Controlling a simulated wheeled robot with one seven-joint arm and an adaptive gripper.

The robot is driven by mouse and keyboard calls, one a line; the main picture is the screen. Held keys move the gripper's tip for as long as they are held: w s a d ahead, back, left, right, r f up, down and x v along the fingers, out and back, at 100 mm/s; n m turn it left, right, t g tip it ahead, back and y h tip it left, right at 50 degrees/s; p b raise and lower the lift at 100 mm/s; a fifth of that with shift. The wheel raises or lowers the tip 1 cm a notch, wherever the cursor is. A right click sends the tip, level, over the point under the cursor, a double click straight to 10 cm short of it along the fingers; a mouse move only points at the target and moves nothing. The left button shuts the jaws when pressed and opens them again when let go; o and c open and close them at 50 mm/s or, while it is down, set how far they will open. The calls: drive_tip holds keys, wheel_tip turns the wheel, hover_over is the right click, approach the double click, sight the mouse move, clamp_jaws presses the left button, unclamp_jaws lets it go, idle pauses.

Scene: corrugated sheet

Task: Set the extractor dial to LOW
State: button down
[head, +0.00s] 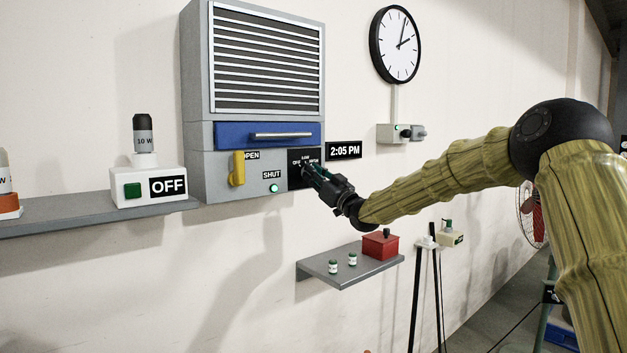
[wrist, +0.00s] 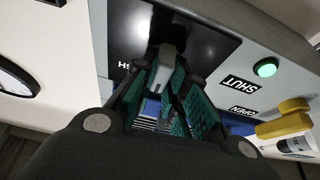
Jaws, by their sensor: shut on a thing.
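The extractor (head: 197,130) is a grey wall unit with a louvred grille. Its black dial panel (head: 296,181) sits at the lower right, with small white labels around the dial; they are too small or covered to read fully. My gripper (head: 312,172) reaches in from the right at the panel. In the wrist view my gripper (wrist: 166,84) has its green-padded fingers closed around the grey dial knob (wrist: 166,60). The fingers hide much of the knob and some of the lettering, so I cannot tell which setting it points to.
A yellow handle (head: 237,169) and a lit green lamp (head: 273,188) by the SHUT label are left of the panel. A blue drawer (head: 230,134) is above. A shelf with a red box (head: 381,245) is below my arm. A 2:05 PM display (head: 344,150) is close right.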

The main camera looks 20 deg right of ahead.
drive_tip(key=shift+m, duration=0.4)
drive_tip(key=c, duration=1.4)
unclamp_jaws()
drive_tip(key=shift+d, duration=0.1)
drive_tip(key=shift+c, duration=0.2)
drive_tip(key=v, duration=1.2)
